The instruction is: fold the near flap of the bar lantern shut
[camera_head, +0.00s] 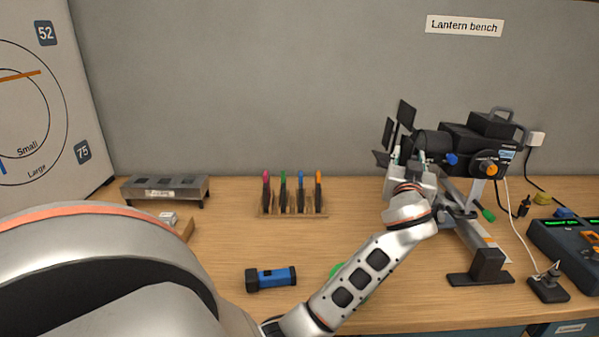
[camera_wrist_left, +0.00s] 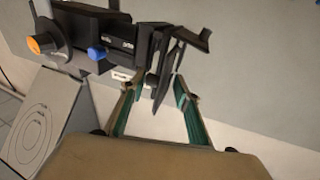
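The bar lantern (camera_head: 468,140) is a black fixture on a stand at the right, its front end facing left. Black flaps (camera_head: 405,114) stand out at that front end. The near flap is partly hidden behind my gripper in the head view, so its exact angle is unclear. My left gripper (camera_head: 408,160) is at the front end, just below the flaps. In the left wrist view, its green-lined fingers (camera_wrist_left: 158,86) are apart, and a dark flap (camera_wrist_left: 163,72) shows between or just beyond their tips. I cannot tell whether they touch it. My right gripper is out of view.
A blue torch (camera_head: 271,278), a rack of coloured tools (camera_head: 293,212) and a grey metal tray (camera_head: 165,190) are on the bench. A control desk (camera_head: 570,245) is at the far right. The bench between the rack and lantern is mostly clear.

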